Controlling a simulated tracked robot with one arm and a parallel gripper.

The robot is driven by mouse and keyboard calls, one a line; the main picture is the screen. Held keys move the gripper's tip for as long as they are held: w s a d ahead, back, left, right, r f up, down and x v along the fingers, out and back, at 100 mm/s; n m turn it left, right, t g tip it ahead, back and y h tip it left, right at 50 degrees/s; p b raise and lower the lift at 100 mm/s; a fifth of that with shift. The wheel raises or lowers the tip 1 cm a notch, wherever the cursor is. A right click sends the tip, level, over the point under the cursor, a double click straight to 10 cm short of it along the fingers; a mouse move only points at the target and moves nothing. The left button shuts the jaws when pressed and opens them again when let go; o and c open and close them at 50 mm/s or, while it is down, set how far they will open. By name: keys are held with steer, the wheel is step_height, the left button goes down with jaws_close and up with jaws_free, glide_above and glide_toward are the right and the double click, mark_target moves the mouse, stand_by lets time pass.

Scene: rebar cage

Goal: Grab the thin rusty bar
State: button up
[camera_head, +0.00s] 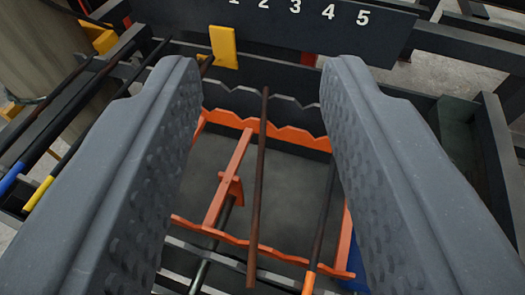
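The thin rusty bar (258,190) is a slender brown rod in the middle of the view. It runs nearly straight away from me, its far end by the dark notched rail and its near end over the orange notched rail. My gripper (262,85) is open, with one grey textured finger on each side of the picture. The bar lies in the gap between the fingers and touches neither in this view. How far the fingertips are above the bar is hard to tell.
An orange rack (230,175) sits beneath the bar. A dark bar with an orange end (310,280) lies to its right. A dark board numbered up to 5 (290,25) stands behind. Bars with blue and yellow ends (38,193) lie at left, near a pale cylinder (40,55).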

steer(key=g+y+p, duration=0.2)
steer(key=g+p, duration=1.3)
steer(key=p, duration=1.3)
glide_above(261, 167)
steer(key=d, duration=0.1)
step_height(261, 167, down, 19)
steer(key=shift+m, duration=0.4)
steer(key=shift+a+f+p, duration=0.15)
steer(key=shift+f, duration=1.35)
steer(key=shift+a+f+p, duration=0.15)
steer(key=shift+f, duration=1.35)
jaws_close()
